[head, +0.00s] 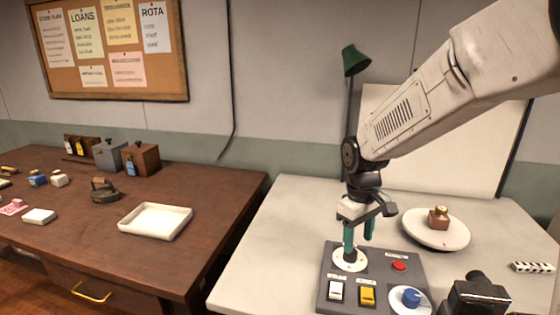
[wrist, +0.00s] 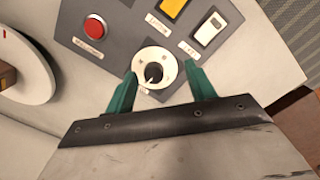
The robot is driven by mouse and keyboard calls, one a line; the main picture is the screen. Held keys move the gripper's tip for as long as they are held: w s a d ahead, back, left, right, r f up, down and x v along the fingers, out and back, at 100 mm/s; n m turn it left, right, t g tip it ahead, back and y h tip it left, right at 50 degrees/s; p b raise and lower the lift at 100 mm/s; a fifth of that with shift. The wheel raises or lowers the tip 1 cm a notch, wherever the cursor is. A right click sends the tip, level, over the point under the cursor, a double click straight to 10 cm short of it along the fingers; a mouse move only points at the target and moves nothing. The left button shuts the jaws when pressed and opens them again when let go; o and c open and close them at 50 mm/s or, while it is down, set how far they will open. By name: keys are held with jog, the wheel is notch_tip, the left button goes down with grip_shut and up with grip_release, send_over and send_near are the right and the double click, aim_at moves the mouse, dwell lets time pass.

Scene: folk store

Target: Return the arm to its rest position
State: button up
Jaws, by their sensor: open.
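My arm reaches in from the upper right in the head view. My gripper (head: 359,240) points down over the grey control panel (head: 375,258) on the light table. Its two green fingers are apart and empty. In the wrist view my gripper (wrist: 160,88) has one finger on each side of a white round dial (wrist: 153,70) with a dark pointer. The dial also shows below the fingers in the head view (head: 349,262). I cannot tell whether the fingers touch it.
The panel has a red button (head: 399,266), a yellow switch (head: 367,295), a white switch (head: 336,290) and a blue knob (head: 411,297). A round white plate (head: 415,236) bearing a brown object stands right. A green lamp (head: 355,62) rises behind. A white tray (head: 155,221) sits on the brown table.

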jog(key=s+d+r+m, duration=0.1)
jog(key=s+r+m, duration=0.1)
jog(key=s, duration=0.6)
jog(key=s+d+r+m+t, duration=0.1)
jog(key=s+r+m, duration=0.1)
jog(key=s+r, duration=0.3)
jog(key=s+d+r+m+t, duration=0.1)
jog(key=s+r, duration=0.3)
jog(key=s, duration=0.9)
jog(key=shift+s+d+m, duration=0.15)
jog(key=shift+d+m, duration=0.45)
